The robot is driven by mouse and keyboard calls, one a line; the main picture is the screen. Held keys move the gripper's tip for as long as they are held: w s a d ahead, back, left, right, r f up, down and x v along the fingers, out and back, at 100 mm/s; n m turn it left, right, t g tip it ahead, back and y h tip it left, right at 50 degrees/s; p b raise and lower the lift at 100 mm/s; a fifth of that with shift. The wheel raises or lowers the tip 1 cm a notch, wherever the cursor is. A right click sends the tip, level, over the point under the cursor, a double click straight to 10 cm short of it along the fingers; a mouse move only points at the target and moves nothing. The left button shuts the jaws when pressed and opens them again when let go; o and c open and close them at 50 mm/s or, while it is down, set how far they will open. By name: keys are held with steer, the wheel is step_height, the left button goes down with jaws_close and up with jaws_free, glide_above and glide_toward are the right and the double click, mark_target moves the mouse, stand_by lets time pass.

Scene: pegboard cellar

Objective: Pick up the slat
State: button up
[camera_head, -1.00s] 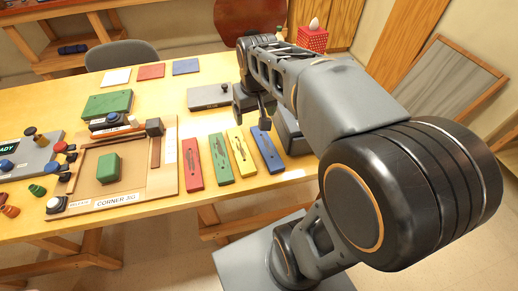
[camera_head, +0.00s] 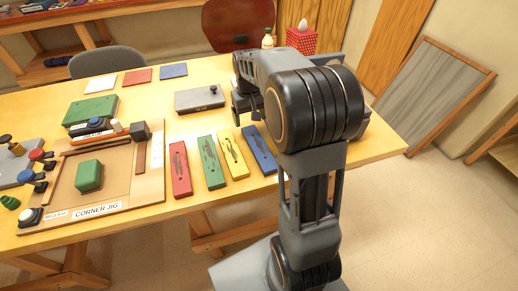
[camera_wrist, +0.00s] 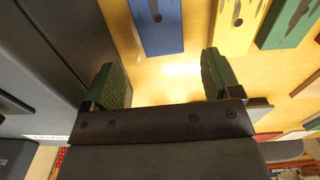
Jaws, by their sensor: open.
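No thing is plainly marked as the slat. Flat coloured boards with dark marks lie in a row on the table: red (camera_head: 180,168), green (camera_head: 210,162), yellow (camera_head: 233,155) and blue (camera_head: 260,150). Thin brown strips (camera_head: 98,140) edge the corner jig to their left. My gripper (camera_head: 246,108) is above the table just behind the blue board. In the wrist view its two green-padded fingers (camera_wrist: 163,82) are apart, with bare tabletop between them. The blue board (camera_wrist: 157,28) lies beyond the fingertips, with the yellow board (camera_wrist: 236,25) and green board (camera_wrist: 288,24) to its right.
The corner jig (camera_head: 125,198) holds a green block (camera_head: 89,175). A grey box with a knob (camera_head: 199,98) stands left of my gripper. Several knobs and buttons crowd the table's left. Red, white and blue squares lie at the back. The right table end is clear.

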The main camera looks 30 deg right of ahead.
mark_target(250, 131)
steer(key=shift+s+a+f+b, duration=0.1)
steer(key=shift+f+b, duration=0.05)
steer(key=shift+f, duration=1.25)
steer(key=shift+a+f+b, duration=0.1)
steer(key=shift+f+b, duration=0.05)
steer(key=shift+f, duration=1.2)
steer(key=c, duration=1.1)
